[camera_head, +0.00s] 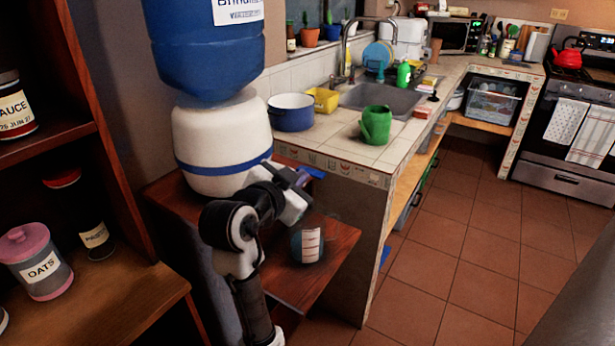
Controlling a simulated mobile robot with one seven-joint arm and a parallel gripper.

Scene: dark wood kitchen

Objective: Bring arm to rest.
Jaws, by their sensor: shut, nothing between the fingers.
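My arm (252,300) rises from the bottom of the view and bends to the right at a dark and white elbow. My gripper (302,183) is at its upper end, in front of the white water dispenser and above the small wooden table. It is small and partly hidden by my own arm links. It is shut and holds nothing. A small blue piece shows beside it; I cannot tell what it belongs to.
The water dispenser (205,135) with its blue bottle (208,60) stands close behind my arm. A dark cup with a white label (306,246) is below my gripper, at the wooden table (335,243). A shelf (130,300) with jars is left. The tiled floor (460,240) is clear.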

